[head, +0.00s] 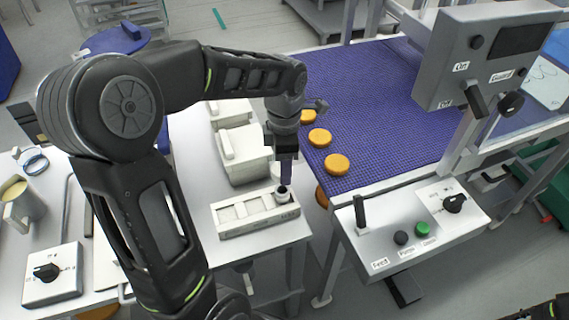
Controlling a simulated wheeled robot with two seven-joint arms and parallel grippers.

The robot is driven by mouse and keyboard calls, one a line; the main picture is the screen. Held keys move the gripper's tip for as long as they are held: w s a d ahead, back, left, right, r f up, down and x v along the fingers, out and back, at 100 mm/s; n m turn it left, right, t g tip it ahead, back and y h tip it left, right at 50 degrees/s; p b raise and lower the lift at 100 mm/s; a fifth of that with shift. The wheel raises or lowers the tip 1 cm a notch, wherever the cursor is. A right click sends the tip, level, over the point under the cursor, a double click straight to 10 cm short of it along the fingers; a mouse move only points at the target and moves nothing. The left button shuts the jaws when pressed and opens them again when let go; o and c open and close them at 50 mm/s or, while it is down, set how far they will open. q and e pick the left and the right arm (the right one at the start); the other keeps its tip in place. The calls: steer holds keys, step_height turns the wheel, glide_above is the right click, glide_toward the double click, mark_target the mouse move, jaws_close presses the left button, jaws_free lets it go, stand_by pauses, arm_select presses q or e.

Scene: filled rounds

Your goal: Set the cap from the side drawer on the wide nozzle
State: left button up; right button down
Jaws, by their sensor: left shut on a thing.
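My left gripper (285,182) points straight down over the right end of a low white box with open compartments (232,230), which may be the side drawer. It is shut on a small light round piece with a dark top (282,196), likely the cap. The piece is at the box's right compartment; I cannot tell whether it still touches the box. The fingers partly hide it. I cannot make out the wide nozzle for sure. My right gripper is not in view.
White housings (243,155) stand behind the box. A blue conveyor belt (385,100) carries orange rounds (337,164) to the right. A control panel with levers and knobs (400,262) stands in front of the belt. A mug (18,203) and a knob box (52,276) are at left.

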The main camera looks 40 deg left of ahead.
mark_target(284, 189)
arm_select(q)
steer(key=shift+f+b, duration=1.85)
steer(key=shift+f, duration=0.75)
steer(key=shift+f+b, duration=0.65)
steer(key=shift+f, duration=0.15)
steer(key=shift+f+b, duration=0.25)
steer(key=shift+b, duration=0.05)
steer(key=o, duration=1.4)
steer(key=shift+o, duration=0.2)
steer(key=o, duration=0.4)
steer(key=shift+o, duration=0.2)
steer(key=shift+r, duration=0.15)
